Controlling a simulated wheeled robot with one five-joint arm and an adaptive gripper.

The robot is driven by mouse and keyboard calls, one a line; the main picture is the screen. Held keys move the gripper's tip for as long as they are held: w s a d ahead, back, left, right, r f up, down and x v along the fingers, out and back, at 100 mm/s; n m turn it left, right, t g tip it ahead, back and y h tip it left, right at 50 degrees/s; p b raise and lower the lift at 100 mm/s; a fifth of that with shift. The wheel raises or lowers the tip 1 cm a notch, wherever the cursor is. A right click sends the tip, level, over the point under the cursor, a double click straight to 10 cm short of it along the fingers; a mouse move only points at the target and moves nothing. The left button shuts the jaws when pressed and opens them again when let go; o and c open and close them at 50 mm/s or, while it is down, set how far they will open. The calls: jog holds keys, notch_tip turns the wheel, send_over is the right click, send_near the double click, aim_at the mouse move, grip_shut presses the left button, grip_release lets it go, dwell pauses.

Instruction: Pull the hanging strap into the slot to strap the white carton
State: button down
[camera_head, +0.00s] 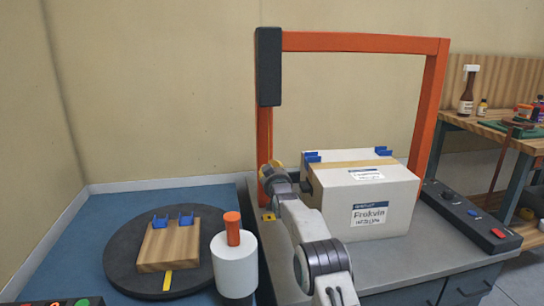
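The white carton (367,204) stands upright on the grey bench inside the orange strapping arch (365,42). Its printed label faces me, and a tan strip runs across its top. My gripper (303,185) is at the carton's left side, close to its upper left edge; I cannot tell whether it touches. I cannot make out the hanging strap or the slot clearly.
A dark control bar (470,215) with a red button lies right of the carton. At left, a black turntable (120,265) bears a wooden block (168,246) with blue clips. A white cylinder (235,268) with an orange top stands nearby. A wooden workbench (490,128) is at right.

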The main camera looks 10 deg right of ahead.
jog(key=shift+a+f+b, duration=0.1)
jog(key=shift+f+b, duration=1.95)
jog(key=shift+f, duration=1.15)
jog(key=c, duration=1.3)
grip_release()
jog(key=shift+s, duration=0.15)
jog(key=s, duration=1.1)
jog(key=shift+s, duration=0.3)
